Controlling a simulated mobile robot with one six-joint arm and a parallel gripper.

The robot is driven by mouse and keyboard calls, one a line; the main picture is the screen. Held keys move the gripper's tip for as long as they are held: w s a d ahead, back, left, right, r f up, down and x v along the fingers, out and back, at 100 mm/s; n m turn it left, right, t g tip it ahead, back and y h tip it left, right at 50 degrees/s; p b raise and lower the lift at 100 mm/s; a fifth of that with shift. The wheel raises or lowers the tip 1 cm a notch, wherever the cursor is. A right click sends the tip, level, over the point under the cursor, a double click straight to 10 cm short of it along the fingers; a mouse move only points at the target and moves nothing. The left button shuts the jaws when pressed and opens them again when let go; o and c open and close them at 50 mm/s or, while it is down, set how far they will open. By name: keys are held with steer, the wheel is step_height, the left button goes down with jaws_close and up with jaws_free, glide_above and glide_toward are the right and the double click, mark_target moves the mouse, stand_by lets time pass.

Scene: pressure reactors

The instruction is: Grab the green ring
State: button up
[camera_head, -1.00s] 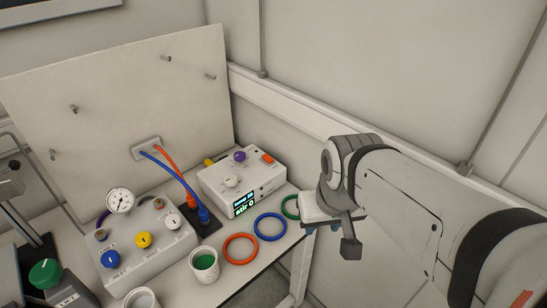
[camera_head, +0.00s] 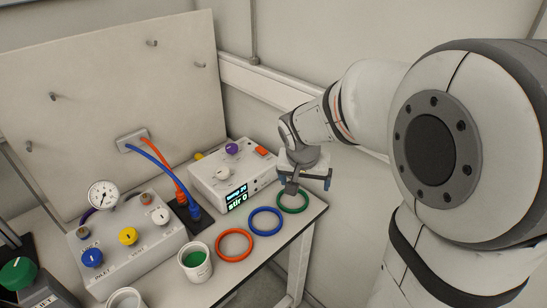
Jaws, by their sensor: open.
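The green ring (camera_head: 293,208) lies flat on the table near its right end, the rightmost of a row of rings. My gripper (camera_head: 308,185) is just above and behind the ring in the picture, pointing down with its jaws apart. A grey part of it overlaps the ring's upper left edge. I cannot tell how high the fingertips are above the table. Nothing is seen between the fingers.
A blue ring (camera_head: 265,221) and an orange ring (camera_head: 234,245) lie to the left. A white stirrer box (camera_head: 230,180) stands behind them. A cup with green contents (camera_head: 196,262) and a valve box with a gauge (camera_head: 127,250) are further left. The table's front edge (camera_head: 255,269) is close.

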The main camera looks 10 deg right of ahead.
mark_target(293, 201)
steer(key=shift+o, duration=1.1)
steer(key=w+a+f+m+b, duration=0.2)
steer(key=w+f, duration=0.6)
steer(key=f, duration=0.2)
steer(key=shift+w, duration=0.35)
steer(key=shift+t, duration=0.3)
steer(key=x, duration=0.7)
steer(key=shift+s+d+f, duration=0.2)
steer(key=shift+d+f, duration=0.05)
steer(key=shift+f, duration=0.1)
steer(key=shift+c, duration=0.2)
steer(key=c, duration=0.7)
